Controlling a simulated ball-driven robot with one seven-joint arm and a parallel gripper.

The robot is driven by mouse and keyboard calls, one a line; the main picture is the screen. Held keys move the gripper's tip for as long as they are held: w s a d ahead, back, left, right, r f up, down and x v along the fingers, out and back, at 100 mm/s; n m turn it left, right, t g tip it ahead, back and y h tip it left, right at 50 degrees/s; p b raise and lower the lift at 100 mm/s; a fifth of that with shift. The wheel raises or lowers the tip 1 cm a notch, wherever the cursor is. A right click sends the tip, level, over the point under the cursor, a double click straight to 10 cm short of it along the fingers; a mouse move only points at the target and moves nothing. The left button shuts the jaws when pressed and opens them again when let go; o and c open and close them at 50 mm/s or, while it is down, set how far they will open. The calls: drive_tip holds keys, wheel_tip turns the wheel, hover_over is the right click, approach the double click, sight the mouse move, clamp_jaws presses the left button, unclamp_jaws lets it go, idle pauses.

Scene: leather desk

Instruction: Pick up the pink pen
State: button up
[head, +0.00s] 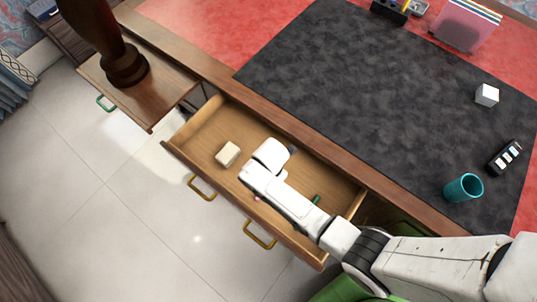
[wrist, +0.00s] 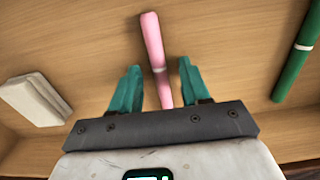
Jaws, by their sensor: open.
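The pink pen (wrist: 153,45) lies on the wooden floor of an open drawer (head: 205,130). In the wrist view it runs from the top centre down between my gripper's fingers, and its lower end is hidden behind the gripper body. My gripper (wrist: 158,80) has two teal fingers, open, one on each side of the pen with gaps between. In the head view a small bit of pink (head: 257,198) shows beside my arm; the rest of the pen and the fingers are hidden by my arm.
A green pen (wrist: 298,50) lies to the right in the drawer, and a cream block (wrist: 36,100) to the left near a drawer wall. The desk with a black mat (head: 330,80) is beyond the drawer. A teal cup (head: 464,188) stands on the mat.

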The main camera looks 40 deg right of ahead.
clamp_jaws()
idle(0.4)
